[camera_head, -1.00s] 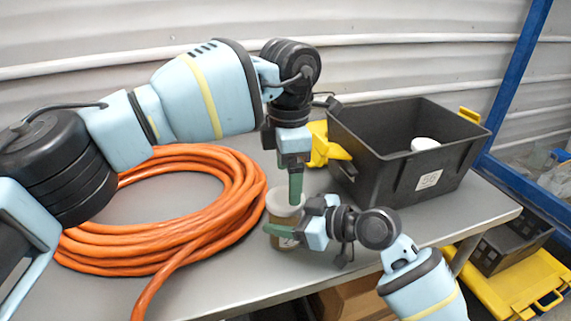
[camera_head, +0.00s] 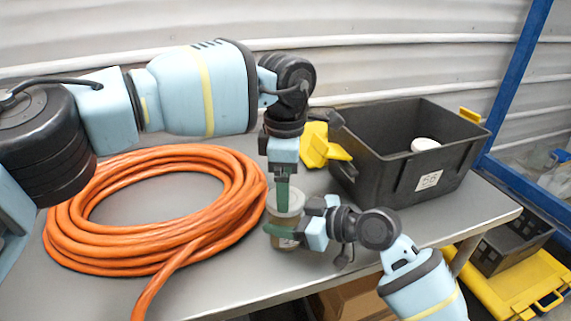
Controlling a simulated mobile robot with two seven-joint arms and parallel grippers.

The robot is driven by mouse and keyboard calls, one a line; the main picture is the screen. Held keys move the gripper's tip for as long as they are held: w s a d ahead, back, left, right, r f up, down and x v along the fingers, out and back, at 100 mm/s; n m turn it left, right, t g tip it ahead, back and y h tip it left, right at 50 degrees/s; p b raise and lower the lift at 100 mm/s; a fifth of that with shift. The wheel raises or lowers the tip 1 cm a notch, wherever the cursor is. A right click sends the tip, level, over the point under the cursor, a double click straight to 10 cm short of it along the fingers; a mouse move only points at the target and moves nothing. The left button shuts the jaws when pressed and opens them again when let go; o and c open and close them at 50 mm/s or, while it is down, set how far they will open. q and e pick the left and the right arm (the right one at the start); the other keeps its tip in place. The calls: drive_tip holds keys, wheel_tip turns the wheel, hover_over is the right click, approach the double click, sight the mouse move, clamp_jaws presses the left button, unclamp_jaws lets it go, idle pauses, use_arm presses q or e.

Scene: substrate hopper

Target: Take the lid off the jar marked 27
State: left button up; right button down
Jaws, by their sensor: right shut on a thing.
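A small brownish jar (camera_head: 287,221) with a pale lid (camera_head: 291,200) stands near the front edge of the grey table. A label is low on its front, partly hidden by my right gripper, and its number is not readable. My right gripper (camera_head: 282,233) reaches in from the right, its green fingers shut around the jar's body. My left gripper (camera_head: 283,197) points straight down at the lid from above. Its green fingers overlap the lid in the picture; whether they touch or grip it is unclear.
An orange hose coil (camera_head: 150,266) covers the table's left part. A black crate (camera_head: 385,160) with a numbered label stands at the back right, holding a white round thing (camera_head: 425,144). A yellow object (camera_head: 318,147) is beside it. A yellow pallet (camera_head: 510,290) is below the table.

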sight(285, 224)
use_arm(q)
drive_tip(key=shift+f, duration=1.9)
drive_tip(key=c, duration=1)
drive_tip(key=shift+n, duration=1.7)
drive_tip(key=o, duration=1.1)
